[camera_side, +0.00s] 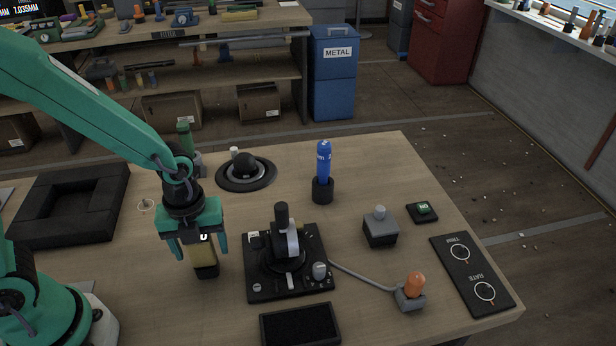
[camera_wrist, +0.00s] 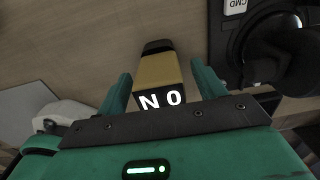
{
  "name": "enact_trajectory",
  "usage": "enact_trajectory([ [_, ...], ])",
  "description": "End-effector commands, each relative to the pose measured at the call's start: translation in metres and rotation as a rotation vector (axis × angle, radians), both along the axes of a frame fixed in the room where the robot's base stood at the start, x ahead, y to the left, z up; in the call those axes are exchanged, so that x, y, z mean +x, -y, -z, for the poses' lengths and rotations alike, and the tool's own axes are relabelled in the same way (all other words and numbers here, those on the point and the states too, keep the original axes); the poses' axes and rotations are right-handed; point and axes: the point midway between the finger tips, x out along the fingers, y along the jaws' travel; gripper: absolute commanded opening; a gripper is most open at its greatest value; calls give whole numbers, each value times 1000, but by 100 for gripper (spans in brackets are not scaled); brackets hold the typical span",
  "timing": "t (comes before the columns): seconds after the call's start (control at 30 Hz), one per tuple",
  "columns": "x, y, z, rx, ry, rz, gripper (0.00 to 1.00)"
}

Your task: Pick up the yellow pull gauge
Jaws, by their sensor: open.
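The yellow pull gauge (camera_side: 205,259) stands on the wooden table below my gripper in the side view, with a black lower end. Its upper part is hidden by my gripper. In the wrist view the yellow gauge (camera_wrist: 158,70) shows a dark face with white characters reading like "N O" and a black far end. My gripper (camera_side: 196,244) is open, with its green fingers on either side of the gauge. In the wrist view my gripper (camera_wrist: 162,80) shows gaps between both fingers and the gauge.
A black joystick panel (camera_side: 258,290) sits close to the right of the gauge. A trackball (camera_side: 246,166) and a blue-topped item in a black cup (camera_side: 323,188) stand behind. A black frame tray (camera_side: 40,198) lies left. A black pad (camera_side: 300,326) lies in front.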

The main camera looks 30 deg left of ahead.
Motion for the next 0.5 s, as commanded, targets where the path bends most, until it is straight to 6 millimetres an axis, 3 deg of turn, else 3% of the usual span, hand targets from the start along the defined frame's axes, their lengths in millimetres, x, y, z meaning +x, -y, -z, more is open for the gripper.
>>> enact_trajectory([
  [0.37,0,0,0,0,0,0,69],
  [0.5,0,0,0,0,0,0,46],
])
